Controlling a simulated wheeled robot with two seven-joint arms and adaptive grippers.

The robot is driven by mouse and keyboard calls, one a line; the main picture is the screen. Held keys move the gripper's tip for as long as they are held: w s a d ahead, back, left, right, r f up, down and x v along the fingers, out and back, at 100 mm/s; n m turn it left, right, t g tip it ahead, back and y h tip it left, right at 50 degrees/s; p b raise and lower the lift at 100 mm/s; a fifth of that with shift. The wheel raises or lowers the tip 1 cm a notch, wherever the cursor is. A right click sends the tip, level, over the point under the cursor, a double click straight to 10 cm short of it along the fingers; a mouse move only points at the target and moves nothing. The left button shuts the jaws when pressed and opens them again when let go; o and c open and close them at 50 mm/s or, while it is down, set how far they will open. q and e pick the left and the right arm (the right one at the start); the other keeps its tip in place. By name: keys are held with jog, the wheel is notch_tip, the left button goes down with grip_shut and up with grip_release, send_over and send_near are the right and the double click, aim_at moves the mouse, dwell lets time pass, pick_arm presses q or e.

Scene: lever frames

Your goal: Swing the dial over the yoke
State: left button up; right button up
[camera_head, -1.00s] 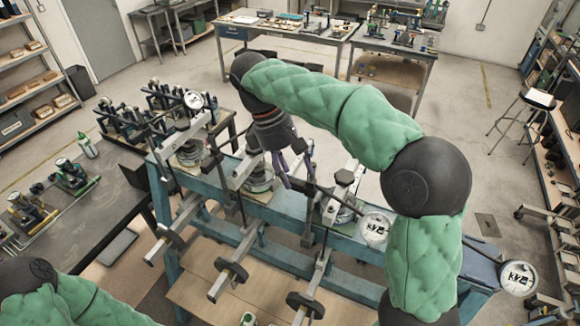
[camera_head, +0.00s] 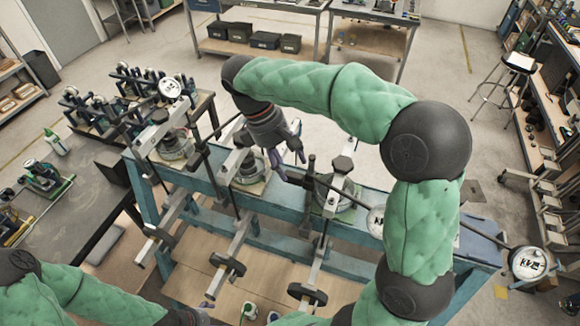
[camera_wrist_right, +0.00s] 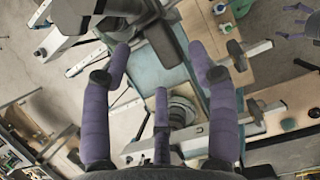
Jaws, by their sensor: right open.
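Round white dials sit on the ends of dark rods: one at the upper left (camera_head: 170,89), one beside my right forearm (camera_head: 376,221), and one at the far right (camera_head: 529,263). I cannot tell which dial or yoke is meant. A blue bench frame (camera_head: 290,215) carries several metal lever assemblies. My right gripper (camera_head: 288,152) is open and empty above the bench, near a dark rod. Its purple fingers are spread in the right wrist view (camera_wrist_right: 160,75). My left gripper's purple fingers (camera_wrist_right: 295,22) are spread at the right wrist view's top right.
A dark table (camera_head: 75,200) at the left holds small fixtures and a bottle. Grey levers with round dark weights (camera_head: 227,264) stick out at the front of the bench. A stool (camera_head: 518,63) and shelving stand at the right.

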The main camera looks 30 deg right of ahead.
aim_at(300, 180)
jog(key=shift+s+d+f, duration=0.25)
jog(key=shift+s+f, duration=0.35)
jog(key=shift+f, duration=0.55)
jog(key=shift+w, duration=0.1)
jog(key=shift+c, duration=0.2)
